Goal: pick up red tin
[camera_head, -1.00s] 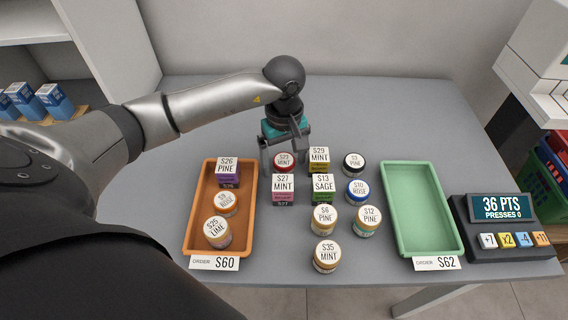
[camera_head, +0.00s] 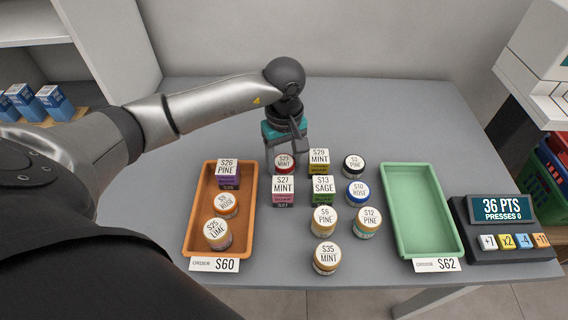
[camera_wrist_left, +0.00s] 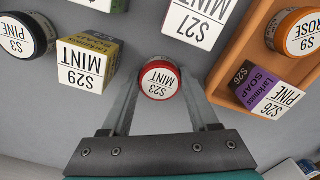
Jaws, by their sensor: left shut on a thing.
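The red tin (camera_head: 284,161), labelled "S23 MINT", stands on the grey table at the back of the group of goods. It also shows in the left wrist view (camera_wrist_left: 159,80), between the fingertips. My left gripper (camera_head: 284,158) points down over it and is shut on it, a finger on each side. The tin appears still at table height. My right gripper is not in view.
The S27 MINT box (camera_head: 283,187) stands just in front of the tin, and the S29 MINT box (camera_head: 319,160) to its right. An orange tray (camera_head: 190,235) with several goods lies left. An empty green tray (camera_head: 425,210) lies right, beside a points panel (camera_head: 503,240).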

